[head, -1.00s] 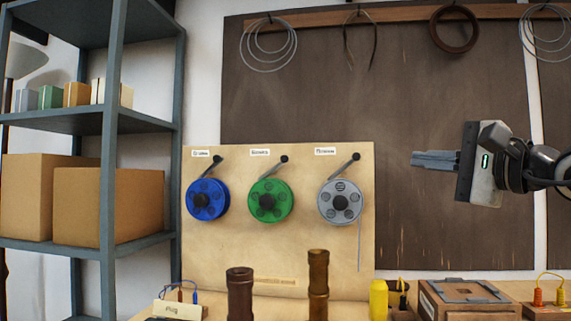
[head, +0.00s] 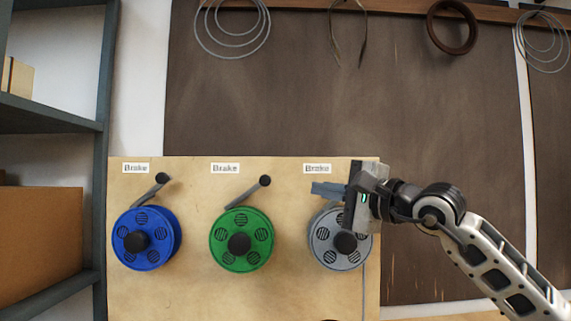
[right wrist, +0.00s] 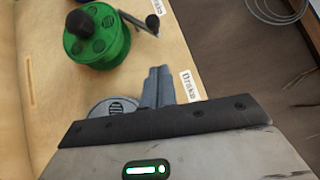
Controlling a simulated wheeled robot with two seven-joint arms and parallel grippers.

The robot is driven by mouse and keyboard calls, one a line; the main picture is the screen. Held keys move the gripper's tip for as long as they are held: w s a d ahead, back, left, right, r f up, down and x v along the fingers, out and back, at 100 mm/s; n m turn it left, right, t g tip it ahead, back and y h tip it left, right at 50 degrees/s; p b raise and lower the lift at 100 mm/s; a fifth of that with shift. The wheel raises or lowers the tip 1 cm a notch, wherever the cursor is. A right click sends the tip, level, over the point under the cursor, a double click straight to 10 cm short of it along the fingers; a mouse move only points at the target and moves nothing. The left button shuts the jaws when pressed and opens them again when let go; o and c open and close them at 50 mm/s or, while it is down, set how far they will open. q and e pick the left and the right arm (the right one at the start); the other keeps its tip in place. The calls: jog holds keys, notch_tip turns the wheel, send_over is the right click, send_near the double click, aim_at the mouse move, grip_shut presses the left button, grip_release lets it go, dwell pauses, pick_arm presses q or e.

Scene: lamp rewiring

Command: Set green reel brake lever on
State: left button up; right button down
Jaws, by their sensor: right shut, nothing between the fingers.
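The green reel (head: 241,239) is on the wooden board, between the blue and grey reels. Its brake lever (head: 249,194) has a dark round knob at the upper right and slants down left toward the reel, under a "Brake" label (head: 225,168). The right wrist view also shows the green reel (right wrist: 97,36) and its lever (right wrist: 138,22). My right gripper (head: 314,188) is shut and empty. It points left, in front of the grey reel's lever area, to the right of the green lever and apart from it. The left gripper is not in view.
The blue reel (head: 146,239) with its lever (head: 152,190) is on the left. The grey reel (head: 336,252) is partly behind my right gripper, its lever hidden. A shelf (head: 70,118) stands at the far left. Wire coils (head: 233,50) hang above the board.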

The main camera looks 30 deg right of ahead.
pick_arm(q)
jog(key=p, duration=0.1)
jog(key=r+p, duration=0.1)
jog(key=p, duration=0.1)
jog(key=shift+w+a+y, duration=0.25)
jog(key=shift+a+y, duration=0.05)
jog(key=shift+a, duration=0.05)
pick_arm(e)
jog(key=w+a+r, duration=0.1)
jog(key=w+a, duration=0.3)
jog(key=w, duration=0.2)
jog(key=shift+a, duration=0.15)
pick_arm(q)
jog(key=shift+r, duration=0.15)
pick_arm(e)
jog(key=shift+r, duration=0.1)
pick_arm(q)
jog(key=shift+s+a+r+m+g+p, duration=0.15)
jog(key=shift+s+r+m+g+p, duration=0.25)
jog(key=shift+p, duration=0.85)
pick_arm(e)
jog(key=shift+w+a+r+n+g, duration=0.2)
jog(key=shift+a+r+n+g, duration=0.25)
jog(key=shift+n+g, duration=0.05)
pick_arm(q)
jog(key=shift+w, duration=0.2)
